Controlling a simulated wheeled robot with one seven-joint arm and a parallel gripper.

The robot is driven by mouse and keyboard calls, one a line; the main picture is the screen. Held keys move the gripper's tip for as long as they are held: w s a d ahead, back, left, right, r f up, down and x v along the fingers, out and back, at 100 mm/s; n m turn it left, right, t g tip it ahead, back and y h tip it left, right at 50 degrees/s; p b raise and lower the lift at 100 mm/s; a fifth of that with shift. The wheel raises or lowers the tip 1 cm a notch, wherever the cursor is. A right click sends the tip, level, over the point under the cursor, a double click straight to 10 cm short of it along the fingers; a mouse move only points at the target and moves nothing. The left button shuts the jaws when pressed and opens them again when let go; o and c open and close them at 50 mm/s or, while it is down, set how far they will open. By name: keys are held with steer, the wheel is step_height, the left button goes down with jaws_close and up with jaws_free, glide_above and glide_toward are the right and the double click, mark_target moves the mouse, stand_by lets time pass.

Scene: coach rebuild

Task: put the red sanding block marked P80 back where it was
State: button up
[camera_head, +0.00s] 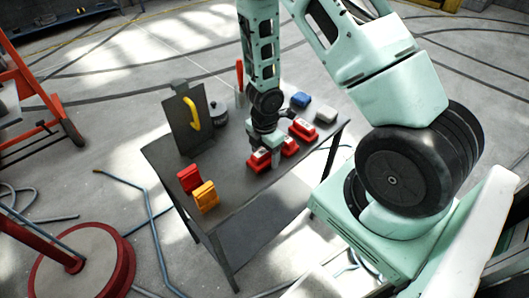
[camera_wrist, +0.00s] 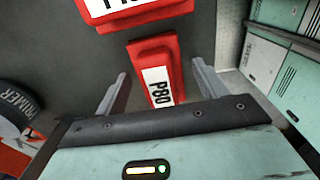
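The red sanding block marked P80 (camera_wrist: 155,72) lies on the dark table top in the wrist view, its white label facing up. My gripper (camera_wrist: 161,68) is open, with one finger on each side of this block and a gap showing on both sides. In the head view my gripper (camera_head: 268,143) is low over the table among several red blocks. The head view does not show clearly which of these is P80. Another red block (camera_wrist: 125,10) with a white label lies just beyond P80, its marking cut off by the picture's edge.
A can marked PRIMER (camera_wrist: 18,118) is at left.

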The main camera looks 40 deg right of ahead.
mark_target(265, 150)
steer(key=shift+r, duration=0.1)
step_height(265, 150, up, 12)
steer(key=p, duration=1.2)
steer(key=a+r+m+t+h, duration=0.15)
steer(key=a+r+m, duration=0.35)
steer(key=a+r, duration=0.85)
steer(key=s+a+r+m, duration=0.2)
steer(key=s+a+r, duration=0.1)
steer(key=s, duration=0.3)
steer(key=s+a+r+m+g+y, duration=0.1)
steer(key=s+a+r, duration=0.2)
steer(key=s+r, duration=0.2)
steer(key=s+a+r+m+y, duration=0.1)
steer(key=s+a+r+m, duration=0.1)
steer(key=s, duration=0.5)
step_height(265, 150, up, 2)
steer(key=shift+a+r+m, duration=0.1)
steer(key=shift+a+m, duration=0.2)
steer(key=shift+a, duration=0.5)
steer(key=shift+w+g+b, duration=0.1)
steer(key=shift+g+b, duration=0.15)
steer(key=shift+b, duration=0.1)
